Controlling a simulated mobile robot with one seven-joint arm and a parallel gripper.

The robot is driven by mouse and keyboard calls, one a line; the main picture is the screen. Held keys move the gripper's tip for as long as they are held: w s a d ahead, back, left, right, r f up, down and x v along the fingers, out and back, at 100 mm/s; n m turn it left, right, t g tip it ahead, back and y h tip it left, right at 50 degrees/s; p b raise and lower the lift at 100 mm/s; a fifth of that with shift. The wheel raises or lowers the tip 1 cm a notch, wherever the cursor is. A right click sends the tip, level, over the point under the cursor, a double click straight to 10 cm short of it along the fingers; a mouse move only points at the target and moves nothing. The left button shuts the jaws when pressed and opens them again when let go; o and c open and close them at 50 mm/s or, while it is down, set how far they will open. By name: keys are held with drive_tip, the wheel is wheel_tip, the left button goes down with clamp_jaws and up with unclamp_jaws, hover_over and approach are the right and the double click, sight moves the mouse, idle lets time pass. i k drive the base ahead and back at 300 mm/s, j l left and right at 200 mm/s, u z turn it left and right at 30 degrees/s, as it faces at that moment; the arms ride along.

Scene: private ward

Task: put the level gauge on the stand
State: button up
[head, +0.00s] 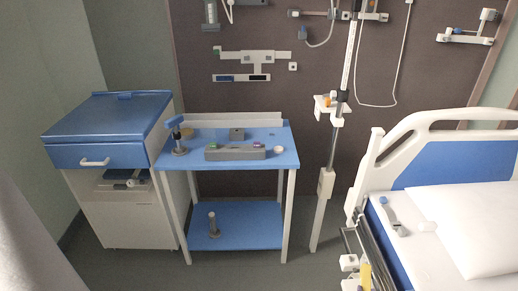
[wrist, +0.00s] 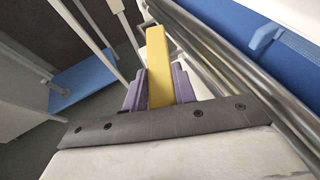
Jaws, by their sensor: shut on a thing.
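My gripper (wrist: 160,88) has purple fingers and is shut on a long yellow bar (wrist: 158,62), which I take to be the level gauge. The bar sticks out past the fingertips, close beside the bed's metal rail. A yellow piece (head: 365,275) shows low at the bedside in the head view, near white blocks; I cannot tell if it is the same thing. A tall pole stand (head: 331,150) with white brackets rises between the blue table and the bed. I cannot tell for certain that it is the task's stand.
A blue two-shelf table (head: 275,137) carries a grey block (head: 235,153) and small items. A blue-topped cabinet (head: 110,112) stands left of it. The bed (head: 440,172) fills the right, its rail (wrist: 225,70) close to my gripper. Floor shows between table and bed.

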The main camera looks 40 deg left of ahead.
sight(272, 138)
drive_tip(key=j+z, duration=0.45)
drive_tip(key=j, duration=1.35)
drive_tip(key=i, duration=0.05)
